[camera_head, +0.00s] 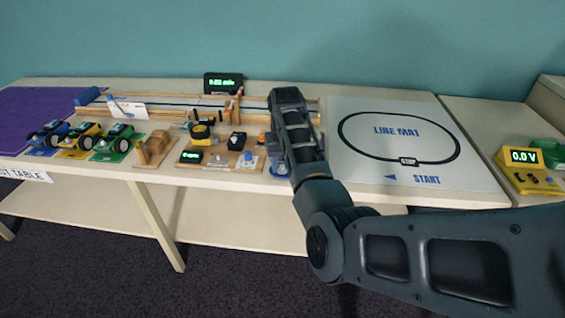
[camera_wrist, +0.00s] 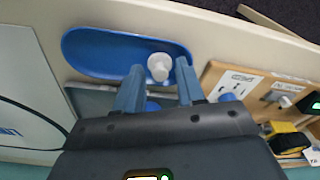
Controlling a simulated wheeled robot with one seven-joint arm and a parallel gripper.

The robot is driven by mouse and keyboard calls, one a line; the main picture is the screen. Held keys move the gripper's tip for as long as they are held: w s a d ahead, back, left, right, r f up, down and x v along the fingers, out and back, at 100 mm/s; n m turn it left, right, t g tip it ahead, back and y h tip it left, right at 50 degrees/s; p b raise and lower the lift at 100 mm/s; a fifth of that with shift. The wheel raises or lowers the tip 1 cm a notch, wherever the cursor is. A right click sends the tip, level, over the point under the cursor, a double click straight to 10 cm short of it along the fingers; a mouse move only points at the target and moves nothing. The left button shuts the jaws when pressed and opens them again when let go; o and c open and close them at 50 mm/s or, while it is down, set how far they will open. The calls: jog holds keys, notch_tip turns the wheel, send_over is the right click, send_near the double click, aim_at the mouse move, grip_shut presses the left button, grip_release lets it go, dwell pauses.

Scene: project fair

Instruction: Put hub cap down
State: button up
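A small white part with a round knob, which looks like the hub cap (camera_wrist: 158,66), sits in or just over a shallow blue oval dish (camera_wrist: 95,50) in the wrist view. My gripper (camera_wrist: 160,66) has its two blue-grey fingers spread either side of the white part, with a small gap showing at each side. My arm hides most of the dish and the white part there.
A board with meters and parts (camera_head: 220,160) stands just left of my gripper. Several toy cars (camera_head: 78,140) are farther left. The line mat (camera_head: 400,176) lies flat to the right. A wooden track (camera_head: 175,112) runs behind. The table's front edge is close to the dish.

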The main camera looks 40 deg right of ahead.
jog(key=shift+r, duration=0.1)
notch_tip(320, 180, up, 12)
jog(key=s, duration=0.1)
jog(key=shift+s+a+p, duration=0.15)
jog(key=shift+a+p, duration=0.15)
jog(key=shift+a, duration=0.05)
dwell(0.5)
